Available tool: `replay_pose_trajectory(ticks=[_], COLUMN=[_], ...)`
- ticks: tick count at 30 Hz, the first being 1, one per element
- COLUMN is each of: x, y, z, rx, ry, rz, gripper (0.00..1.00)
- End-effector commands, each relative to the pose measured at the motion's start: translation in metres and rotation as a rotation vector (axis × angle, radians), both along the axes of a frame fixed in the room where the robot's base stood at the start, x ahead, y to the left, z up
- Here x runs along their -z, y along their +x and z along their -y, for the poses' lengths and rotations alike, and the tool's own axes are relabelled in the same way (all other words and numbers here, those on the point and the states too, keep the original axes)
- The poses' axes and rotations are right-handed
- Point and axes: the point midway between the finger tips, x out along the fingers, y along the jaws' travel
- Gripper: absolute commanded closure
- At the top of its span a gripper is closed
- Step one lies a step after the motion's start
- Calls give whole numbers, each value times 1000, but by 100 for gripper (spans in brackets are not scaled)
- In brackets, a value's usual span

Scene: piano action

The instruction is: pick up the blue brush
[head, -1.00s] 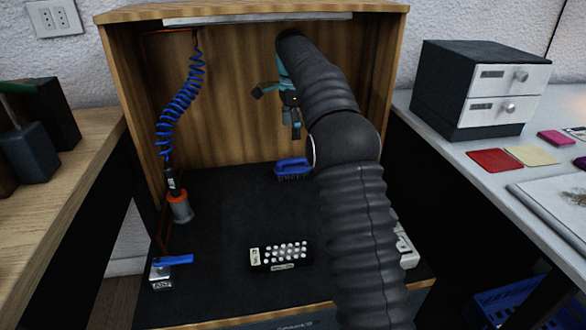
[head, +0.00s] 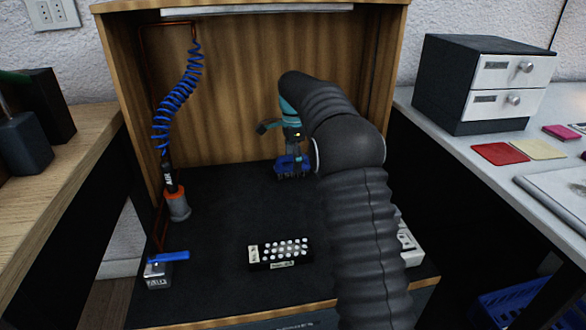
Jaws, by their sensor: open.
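The blue brush (head: 287,169) stands on the black floor of the wooden booth, near its back wall, with its bristles down. My gripper (head: 292,154) points down right at the top of the brush, its fingers overlapping the brush's handle in the picture. My gripper is open. The fingertips are small and partly merge with the brush, so I cannot tell whether they touch it.
A black block with white pegs (head: 280,253) lies at the front middle. A blue-handled metal piece (head: 160,270) is at the front left. A blue coiled hose (head: 178,105) hangs at the left above a grey and orange holder (head: 177,205). A white object (head: 409,247) is partly behind my arm.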

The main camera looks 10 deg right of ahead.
Motion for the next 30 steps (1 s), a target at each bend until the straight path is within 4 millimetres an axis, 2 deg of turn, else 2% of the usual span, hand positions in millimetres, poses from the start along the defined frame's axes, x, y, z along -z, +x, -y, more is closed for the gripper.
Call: replay_pose_trajectory(ticks=[1, 4, 13, 14, 21, 22, 30], x=[9, 18, 21, 21, 21, 21, 20], y=[0, -1, 0, 0, 0, 0, 0], z=[0, 0, 0, 0, 0, 0, 0], rx=[0, 0, 0, 0, 0, 0, 0], ry=[0, 0, 0, 0, 0, 0, 0], rz=[0, -1, 2, 1, 1, 1, 1], gripper=[19, 19, 19, 24, 84, 87, 88])
